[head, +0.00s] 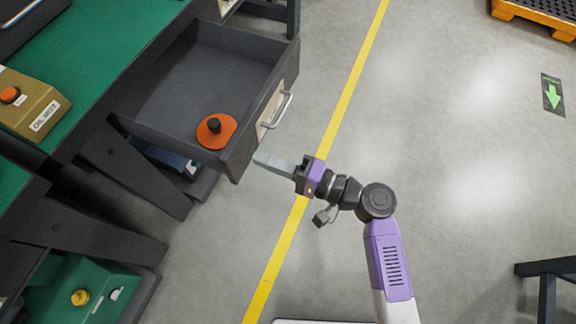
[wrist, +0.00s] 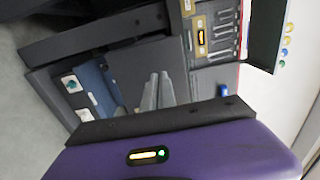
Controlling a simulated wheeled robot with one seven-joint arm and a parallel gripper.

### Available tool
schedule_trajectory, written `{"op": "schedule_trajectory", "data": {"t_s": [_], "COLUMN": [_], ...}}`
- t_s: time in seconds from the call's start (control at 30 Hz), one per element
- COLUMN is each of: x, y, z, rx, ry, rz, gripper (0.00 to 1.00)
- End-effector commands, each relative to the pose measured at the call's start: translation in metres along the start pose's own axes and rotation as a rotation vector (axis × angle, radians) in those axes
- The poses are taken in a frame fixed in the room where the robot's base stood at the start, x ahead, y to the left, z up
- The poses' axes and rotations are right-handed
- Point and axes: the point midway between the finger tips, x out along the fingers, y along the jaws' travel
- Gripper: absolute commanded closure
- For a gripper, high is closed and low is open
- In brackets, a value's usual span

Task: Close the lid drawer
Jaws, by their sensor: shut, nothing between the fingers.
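The lid drawer (head: 185,95) is pulled open from the green-topped workbench in the head view. Its dark front carries a silver bar handle (head: 281,110) on a pale plate. An orange lid with a black knob (head: 215,131) lies inside, close to the front corner. My gripper (head: 257,158) is shut and empty, with its fingers pointing left at the drawer front's near end, below the handle. I cannot tell whether the fingertips touch the front. In the wrist view the shut fingers (wrist: 157,92) show in front of dark bench parts.
The green bench top (head: 75,50) holds a tan box marked OIL MIST (head: 38,108). A dark slanted bench leg (head: 135,165) stands below the drawer. Open floor with a yellow line (head: 335,130) lies to the right. A dark stand (head: 546,275) is at lower right.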

Motion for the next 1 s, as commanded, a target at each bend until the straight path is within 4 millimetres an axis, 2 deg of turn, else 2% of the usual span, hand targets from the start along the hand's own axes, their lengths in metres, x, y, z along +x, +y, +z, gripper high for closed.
{"op": "schedule_trajectory", "data": {"t_s": [0.1,0.23,0.77,0.87,1.0], "x": [0.016,0.024,0.03,0.037,0.058], "y": [0.001,0.0,0.001,0.001,0.002], "z": [0.0,0.0,0.0,0.0,0.0], "rx": [0.0,0.0,0.0,0.0,-0.002], "ry": [-0.002,0.0,0.001,-0.001,-0.003], "rz": [0.001,0.001,0.001,0.0,0.0], "gripper": [1.0,1.0,1.0,1.0,1.0]}}
